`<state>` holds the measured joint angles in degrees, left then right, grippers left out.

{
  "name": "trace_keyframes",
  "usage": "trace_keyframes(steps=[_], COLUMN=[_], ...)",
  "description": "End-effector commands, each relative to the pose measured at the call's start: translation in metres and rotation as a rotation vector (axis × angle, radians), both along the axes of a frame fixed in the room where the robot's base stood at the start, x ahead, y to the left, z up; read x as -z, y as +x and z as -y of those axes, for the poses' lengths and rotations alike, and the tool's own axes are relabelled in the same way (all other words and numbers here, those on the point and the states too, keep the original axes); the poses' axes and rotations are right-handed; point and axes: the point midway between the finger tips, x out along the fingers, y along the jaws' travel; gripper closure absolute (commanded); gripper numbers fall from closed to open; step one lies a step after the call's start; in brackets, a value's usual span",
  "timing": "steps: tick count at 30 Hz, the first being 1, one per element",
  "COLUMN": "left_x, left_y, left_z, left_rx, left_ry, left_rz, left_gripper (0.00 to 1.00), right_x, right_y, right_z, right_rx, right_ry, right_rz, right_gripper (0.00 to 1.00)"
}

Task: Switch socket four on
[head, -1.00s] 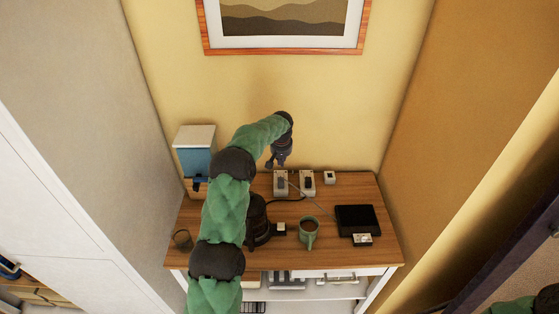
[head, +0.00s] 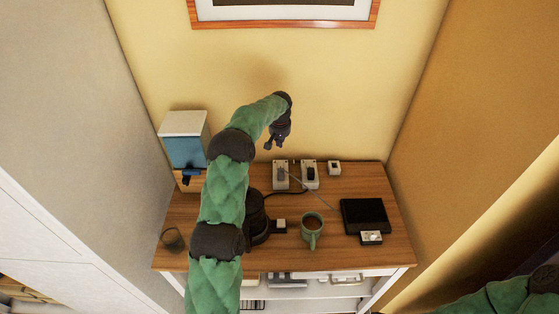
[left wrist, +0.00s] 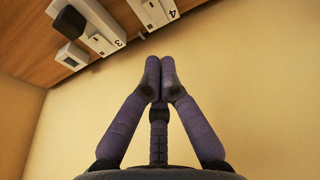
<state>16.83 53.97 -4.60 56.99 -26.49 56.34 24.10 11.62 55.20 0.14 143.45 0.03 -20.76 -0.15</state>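Socket four (left wrist: 152,10) is a white block labelled 4 at the top of the left wrist view, partly cut off by the frame. It appears to be the left of two white socket blocks (head: 280,174) at the back of the wooden table in the head view. The block labelled 3 (left wrist: 104,42) stands beside it and bears a dark plug (head: 311,174). My left gripper (head: 273,144) points down above and just behind socket four, near the wall. Its fingers (left wrist: 160,68) are together and hold nothing. My right gripper is out of view.
A mug (head: 312,230), a black box (head: 365,216) and a small white device (head: 371,238) are on the table (head: 340,254). A blue and white dispenser (head: 186,150) and a cup (head: 172,239) stand left. A thin cable runs among the sockets. The yellow wall is close behind.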

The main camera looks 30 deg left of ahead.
Motion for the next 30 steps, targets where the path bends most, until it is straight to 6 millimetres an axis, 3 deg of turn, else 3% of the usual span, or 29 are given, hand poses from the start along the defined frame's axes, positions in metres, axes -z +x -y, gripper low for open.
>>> trace_keyframes(steps=[5, 21, 30], left_x=[0.014, 0.100, 0.133], left_y=[0.002, 0.020, 0.016], left_z=[-0.001, -0.012, -0.010], left_rx=[0.000, -0.001, 0.000], left_ry=[-0.001, -0.001, -0.001], left_rz=[-0.002, -0.002, -0.001], left_gripper=[1.00, 1.00, 1.00], right_x=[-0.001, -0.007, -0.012], right_y=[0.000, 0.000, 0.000], right_z=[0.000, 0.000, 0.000], right_rx=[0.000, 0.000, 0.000], right_ry=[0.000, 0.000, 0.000], right_rz=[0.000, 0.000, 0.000], right_gripper=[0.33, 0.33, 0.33])
